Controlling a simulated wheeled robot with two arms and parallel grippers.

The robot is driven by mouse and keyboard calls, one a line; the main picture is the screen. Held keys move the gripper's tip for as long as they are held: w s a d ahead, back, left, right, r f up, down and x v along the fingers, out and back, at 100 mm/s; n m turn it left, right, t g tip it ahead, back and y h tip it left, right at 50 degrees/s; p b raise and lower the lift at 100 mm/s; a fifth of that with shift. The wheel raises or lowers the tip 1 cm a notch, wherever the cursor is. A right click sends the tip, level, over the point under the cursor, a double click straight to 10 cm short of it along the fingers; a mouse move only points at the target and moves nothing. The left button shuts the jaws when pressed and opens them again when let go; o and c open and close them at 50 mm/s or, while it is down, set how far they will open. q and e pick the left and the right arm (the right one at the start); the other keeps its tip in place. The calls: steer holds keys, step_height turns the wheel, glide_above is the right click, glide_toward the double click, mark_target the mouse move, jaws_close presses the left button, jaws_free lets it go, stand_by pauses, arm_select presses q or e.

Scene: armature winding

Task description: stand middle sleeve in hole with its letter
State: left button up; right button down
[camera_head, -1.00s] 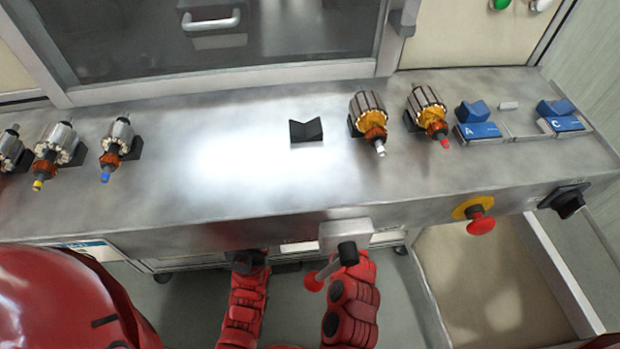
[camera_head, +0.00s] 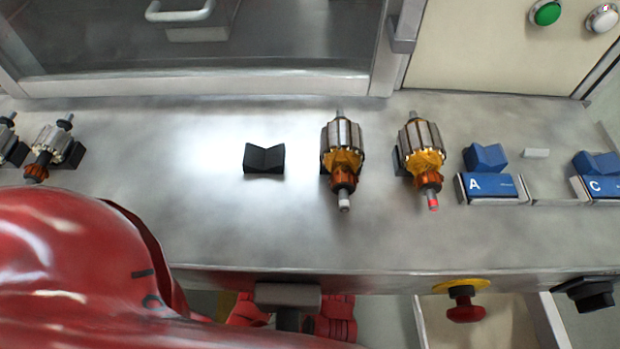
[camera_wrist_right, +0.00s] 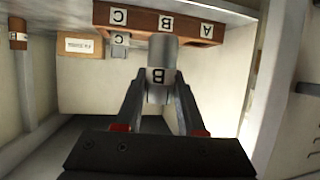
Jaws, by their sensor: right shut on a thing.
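A grey cylindrical sleeve (camera_wrist_right: 162,52) with a letter B label is in the right wrist view. My right gripper (camera_wrist_right: 160,88) is shut on it, one finger on each side of the labelled end. A brown rack (camera_wrist_right: 180,24) with the letters C, B and A lies just beyond, and the sleeve's far end overlaps it near the letter B. I cannot tell whether that end is in a hole. My left gripper is not in view.
In the head view, armatures (camera_head: 342,150) rest on black supports along the metal bench (camera_head: 220,225). One black V-block (camera_head: 264,160) is empty. Blue blocks marked A (camera_head: 490,187) and C (camera_head: 598,188) are at right. A red emergency button (camera_head: 466,306) is on the front.

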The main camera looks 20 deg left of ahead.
steer(key=w+a, duration=0.1)
steer(key=w, duration=0.2)
steer(key=w+a+b, duration=0.1)
steer(key=w, duration=0.2)
steer(key=w+a+f, duration=0.1)
steer(key=w+a, duration=0.1)
steer(key=w, duration=0.1)
steer(key=shift+w+a, duration=0.1)
step_height(320, 180, down, 4)
steer(key=shift+r+b, duration=0.15)
steer(key=shift+b, duration=0.4)
steer(key=shift+r, duration=0.1)
steer(key=c, duration=0.5)
jaws_free()
